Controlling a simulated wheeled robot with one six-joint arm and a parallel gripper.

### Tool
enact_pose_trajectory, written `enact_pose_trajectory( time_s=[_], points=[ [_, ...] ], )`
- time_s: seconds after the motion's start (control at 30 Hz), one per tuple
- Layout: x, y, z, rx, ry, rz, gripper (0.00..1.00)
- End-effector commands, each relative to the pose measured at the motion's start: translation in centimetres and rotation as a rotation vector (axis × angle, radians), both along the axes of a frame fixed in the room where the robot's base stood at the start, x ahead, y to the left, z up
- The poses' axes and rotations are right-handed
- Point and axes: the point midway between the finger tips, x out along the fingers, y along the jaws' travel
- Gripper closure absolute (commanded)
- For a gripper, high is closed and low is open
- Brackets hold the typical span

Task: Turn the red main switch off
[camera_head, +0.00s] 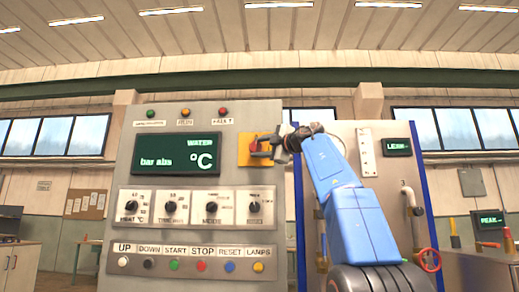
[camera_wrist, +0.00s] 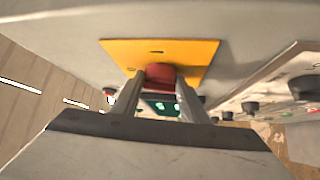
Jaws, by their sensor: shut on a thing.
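The red main switch handle (camera_wrist: 160,74) sits on a yellow plate (camera_head: 244,150) on the upper right of the grey control panel. In the wrist view the yellow plate (camera_wrist: 190,52) is close ahead and the red handle stands between my two fingers. My gripper (camera_head: 277,146) reaches the switch from the right in the head view and covers part of it. In the wrist view my gripper (camera_wrist: 158,88) is shut on the red handle. The handle's exact angle is hard to tell.
Left of the switch is a dark display (camera_head: 176,154) reading °C. Below are several black knobs (camera_head: 255,207) and a row of coloured buttons (camera_head: 202,266). A blue-edged white cabinet (camera_head: 300,220) with a red valve wheel (camera_head: 429,260) stands to the right.

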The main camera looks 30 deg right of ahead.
Motion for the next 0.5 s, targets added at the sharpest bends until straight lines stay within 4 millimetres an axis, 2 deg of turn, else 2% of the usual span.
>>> enact_pose_trajectory(
  time_s=[0.5],
  points=[
    [0.07, 0.02, 0.2, -0.14, 0.095, 0.003, 0.83]
  ],
)
